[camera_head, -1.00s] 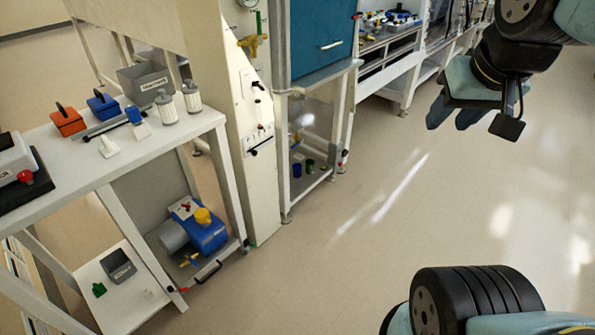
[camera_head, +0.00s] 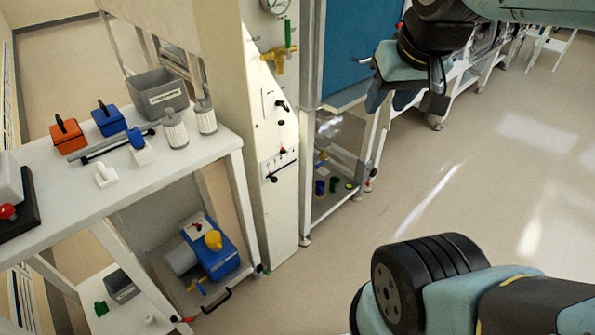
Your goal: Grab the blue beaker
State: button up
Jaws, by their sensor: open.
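A small blue beaker (camera_head: 320,187) stands on the low shelf beneath the blue-doored cabinet, near the middle of the head view. It looks upright, beside a small dark green cup (camera_head: 334,185). My gripper (camera_head: 389,102) is at the upper right, pointing down, with its fingers apart and nothing seen between them. It is in front of the cabinet in the picture, well apart from the beaker. Part of the gripper is hidden by its own wrist camera.
A white panel column (camera_head: 270,190) stands left of the shelf (camera_head: 335,204), and a white cabinet leg (camera_head: 368,165) stands at its right. A white bench (camera_head: 165,180) with several items is at the left, with a blue pump (camera_head: 215,258) below. The floor (camera_head: 440,190) at right is clear.

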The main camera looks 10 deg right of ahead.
aim_at(320, 185)
jog(key=z, duration=0.15)
jog(key=i, duration=1)
jog(key=z, duration=0.65)
jog(key=i, duration=0.3)
jog(key=z, duration=0.25)
jog(key=k, duration=0.9)
jog(key=z, duration=0.1)
jog(key=i, duration=0.9)
jog(key=z, duration=0.6)
